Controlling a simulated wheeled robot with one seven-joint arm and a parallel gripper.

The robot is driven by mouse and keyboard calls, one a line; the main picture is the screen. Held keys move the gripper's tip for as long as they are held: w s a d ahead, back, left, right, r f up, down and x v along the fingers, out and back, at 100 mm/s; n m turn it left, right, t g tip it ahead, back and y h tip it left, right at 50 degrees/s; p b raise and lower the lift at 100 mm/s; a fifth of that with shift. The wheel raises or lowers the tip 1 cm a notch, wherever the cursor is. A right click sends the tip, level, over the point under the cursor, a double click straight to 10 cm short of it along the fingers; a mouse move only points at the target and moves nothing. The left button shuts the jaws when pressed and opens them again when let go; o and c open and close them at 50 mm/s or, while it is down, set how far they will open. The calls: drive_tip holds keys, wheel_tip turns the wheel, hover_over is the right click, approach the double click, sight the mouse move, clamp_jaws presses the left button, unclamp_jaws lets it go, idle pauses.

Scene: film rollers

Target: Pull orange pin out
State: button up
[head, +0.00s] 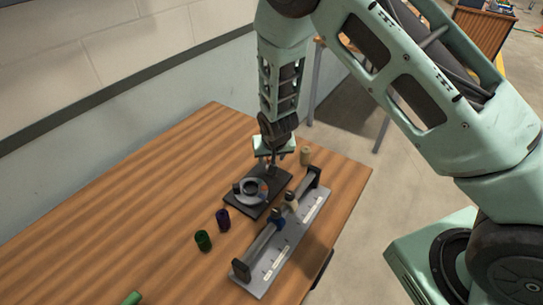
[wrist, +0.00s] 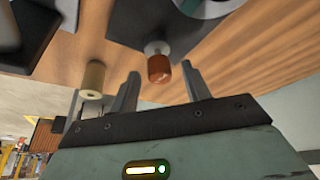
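The orange pin (wrist: 158,69) shows in the wrist view as an orange-brown knob on a short metal shaft at the edge of a dark block (wrist: 140,22). My gripper (wrist: 160,73) is open, with one finger on each side of the knob. In the head view my gripper (head: 272,160) points down over the back of the black base plate (head: 243,205), which carries a grey ring (head: 252,190). The pin cannot be made out there.
A beige roller (head: 305,155) stands close to the right of my gripper; it also shows in the wrist view (wrist: 93,80). A grey rack (head: 290,240) holding rollers lies in front. Purple (head: 223,219) and green (head: 203,240) rollers stand left. The wooden table's left side is mostly clear.

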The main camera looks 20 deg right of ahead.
drive_tip(key=shift+r, duration=0.1)
drive_tip(key=b+v, duration=0.1)
drive_tip(key=v, duration=1.6)
drive_tip(key=shift+s+a+r, duration=0.1)
drive_tip(key=shift+s, duration=0.05)
drive_tip(key=s+a+r+n+g, duration=0.1)
drive_tip(key=s+r+n, duration=0.1)
drive_tip(key=s, duration=0.6)
drive_tip(key=s+a+r+n+g, duration=0.2)
drive_tip(key=s+n, duration=0.2)
drive_tip(key=s, duration=0.5)
drive_tip(key=s+a+r+n+g+y, duration=0.1)
drive_tip(key=s+a+r+n, duration=0.1)
drive_tip(key=s, duration=0.7)
drive_tip(key=shift+r+n, duration=0.55)
drive_tip(key=shift+n, duration=0.25)
